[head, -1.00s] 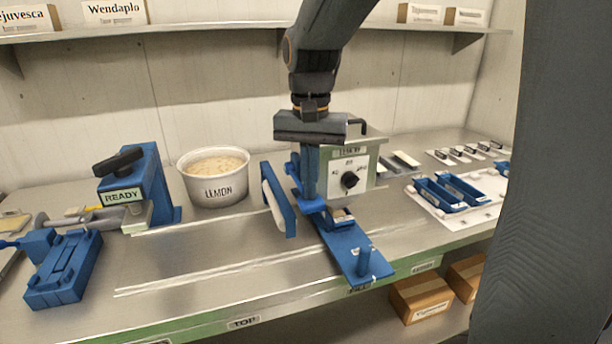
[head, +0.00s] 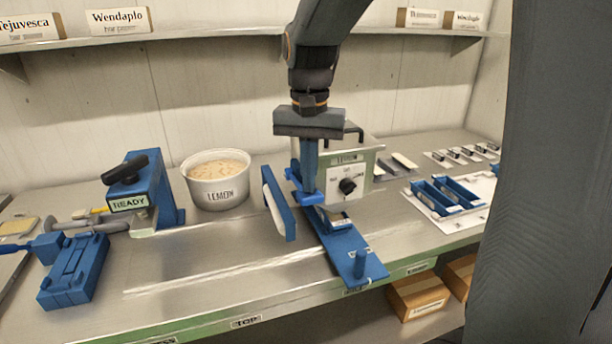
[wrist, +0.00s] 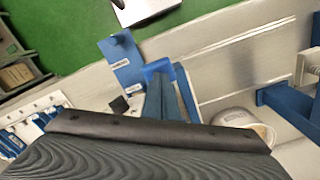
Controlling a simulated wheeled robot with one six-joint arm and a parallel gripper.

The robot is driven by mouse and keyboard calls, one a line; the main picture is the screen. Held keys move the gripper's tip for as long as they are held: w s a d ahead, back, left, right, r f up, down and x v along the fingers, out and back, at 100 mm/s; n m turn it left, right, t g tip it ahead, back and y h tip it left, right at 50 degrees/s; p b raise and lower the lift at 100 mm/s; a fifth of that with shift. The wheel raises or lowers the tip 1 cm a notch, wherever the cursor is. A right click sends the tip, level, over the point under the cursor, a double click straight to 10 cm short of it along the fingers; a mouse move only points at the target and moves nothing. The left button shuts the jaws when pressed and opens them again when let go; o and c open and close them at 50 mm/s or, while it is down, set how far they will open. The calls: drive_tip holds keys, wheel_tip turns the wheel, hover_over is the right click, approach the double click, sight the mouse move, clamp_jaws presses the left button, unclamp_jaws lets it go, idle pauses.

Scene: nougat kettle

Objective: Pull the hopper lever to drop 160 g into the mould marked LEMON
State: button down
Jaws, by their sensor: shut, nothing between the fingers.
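My gripper (head: 309,188) is shut and empty. Its dark body points straight down, and blue parts run down from it in front of a pale box with a black dial (head: 347,186). I cannot clearly separate the fingers from the blue fixture behind them. In the wrist view, blue prongs (wrist: 165,80) stand out beyond the dark body. A white tub marked LEMON (head: 217,194), full of a pale mass, stands left of my gripper. A black lever (head: 125,168) tops a blue stand with a READY sign (head: 128,203). I cannot tell which part is the hopper lever.
A blue upright paddle (head: 279,203) stands just left of my gripper. A blue base plate with a peg (head: 359,264) reaches the bench's front edge. Blue moulds (head: 447,197) lie on a white sheet at right. A blue block (head: 70,282) sits front left. The front-middle bench is clear.

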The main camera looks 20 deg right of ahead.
drive_tip(key=shift+r+p, duration=2.65)
drive_tip(key=shift+r, duration=0.5)
drive_tip(key=shift+f, duration=0.1)
